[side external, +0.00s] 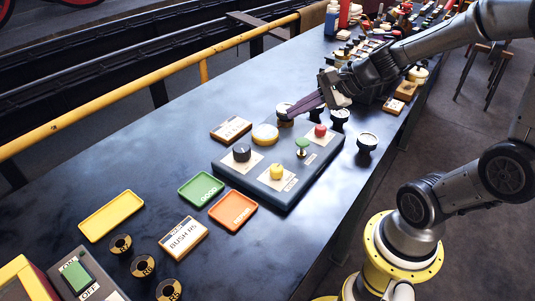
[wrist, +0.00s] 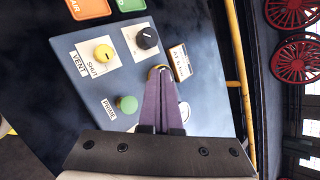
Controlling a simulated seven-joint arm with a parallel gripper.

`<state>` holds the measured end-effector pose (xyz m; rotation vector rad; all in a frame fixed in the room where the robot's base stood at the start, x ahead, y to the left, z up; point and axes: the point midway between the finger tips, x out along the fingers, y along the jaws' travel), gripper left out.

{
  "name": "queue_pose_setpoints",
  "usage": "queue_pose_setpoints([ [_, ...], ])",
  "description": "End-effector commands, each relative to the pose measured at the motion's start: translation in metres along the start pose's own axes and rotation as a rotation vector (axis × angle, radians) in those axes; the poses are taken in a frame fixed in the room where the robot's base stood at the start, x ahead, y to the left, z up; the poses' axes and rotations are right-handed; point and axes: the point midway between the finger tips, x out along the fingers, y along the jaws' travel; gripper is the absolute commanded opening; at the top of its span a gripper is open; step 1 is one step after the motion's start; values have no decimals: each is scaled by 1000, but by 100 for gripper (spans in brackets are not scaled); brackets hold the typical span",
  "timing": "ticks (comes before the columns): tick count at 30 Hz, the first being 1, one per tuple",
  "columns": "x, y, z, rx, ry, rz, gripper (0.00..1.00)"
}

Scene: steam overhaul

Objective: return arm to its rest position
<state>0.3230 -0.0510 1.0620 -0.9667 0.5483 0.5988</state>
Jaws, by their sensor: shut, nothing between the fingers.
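In the wrist view, the fingers partly hide the amber piece, and the red button is not visible. My arm reaches in from the right. I cannot tell whether the fingertips touch anything.
Round gauges (side external: 367,143) stand along the panel's right side. A labelled block (side external: 231,129) lies behind it. Green (side external: 201,189), orange (side external: 232,211) and yellow trays (side external: 111,215) lie in front. Many small items crowd the far bench. A yellow rail (side external: 130,100) runs along the back edge.

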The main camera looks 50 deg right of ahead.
Motion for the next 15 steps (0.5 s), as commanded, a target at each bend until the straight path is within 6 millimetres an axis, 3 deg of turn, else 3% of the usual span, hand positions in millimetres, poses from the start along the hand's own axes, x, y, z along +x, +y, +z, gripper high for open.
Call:
queue_pose_setpoints([
  [1, -8, 6, 29, -133, -37, 18, 0],
  [3, -22, 23, 63, -367, -79, 58, 0],
  [6, -47, 54, 92, -731, -119, 118, 0],
  [10, -77, 87, 99, -1170, -124, 185, 0],
  [15, -106, 108, 76, -1636, -64, 281, 0],
])
